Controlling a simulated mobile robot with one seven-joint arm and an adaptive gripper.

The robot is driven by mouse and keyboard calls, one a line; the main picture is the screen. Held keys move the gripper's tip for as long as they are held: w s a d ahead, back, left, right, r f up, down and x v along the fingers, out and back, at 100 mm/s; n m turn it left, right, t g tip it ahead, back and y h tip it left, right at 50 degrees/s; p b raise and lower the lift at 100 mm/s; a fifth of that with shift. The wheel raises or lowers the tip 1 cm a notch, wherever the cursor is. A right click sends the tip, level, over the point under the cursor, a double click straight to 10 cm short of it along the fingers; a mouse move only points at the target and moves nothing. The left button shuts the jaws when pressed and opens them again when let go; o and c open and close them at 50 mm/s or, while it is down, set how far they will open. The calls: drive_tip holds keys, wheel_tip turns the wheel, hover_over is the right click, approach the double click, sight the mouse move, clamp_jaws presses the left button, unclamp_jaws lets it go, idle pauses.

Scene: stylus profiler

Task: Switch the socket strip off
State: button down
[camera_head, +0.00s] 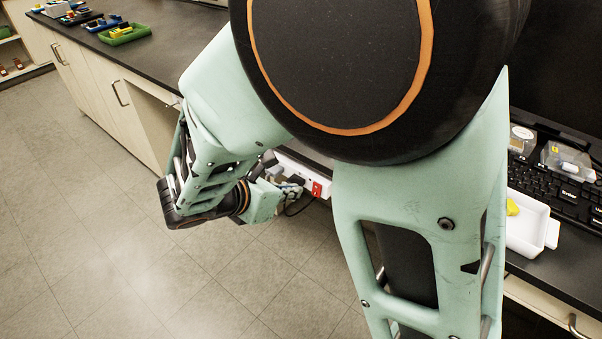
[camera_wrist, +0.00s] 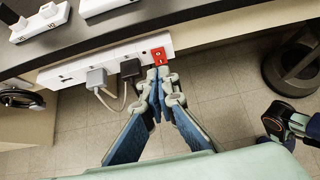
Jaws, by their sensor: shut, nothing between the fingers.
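The white socket strip (camera_wrist: 65,76) is fixed along the front edge of the dark bench. A red switch (camera_wrist: 159,56) sits near its right end in the wrist view, with a black plug (camera_wrist: 130,69) and a grey plug (camera_wrist: 97,78) to its left. The strip also shows in the head view, with the red switch (camera_head: 317,189) just right of my gripper. My gripper (camera_wrist: 166,73) is shut and empty. Its fingertips are right at the lower edge of the red switch in the wrist view; I cannot tell whether they touch it.
Cables hang from the plugs below the strip. On the bench (camera_head: 165,55) are a green tray (camera_head: 124,34) at the far left and, at the right, a white tray (camera_head: 524,226) and a black keyboard (camera_head: 570,197). The floor (camera_head: 120,250) in front is clear.

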drive_tip(key=s+r, duration=0.1)
drive_tip(key=s+a+r, duration=0.1)
drive_tip(key=r, duration=0.1)
drive_tip(key=a+r, duration=0.1)
drive_tip(key=shift+s+a+r+p, duration=0.1)
drive_tip(key=shift+s+r+p, duration=0.25)
drive_tip(key=shift+s, duration=0.05)
drive_tip(key=shift+w, duration=0.1)
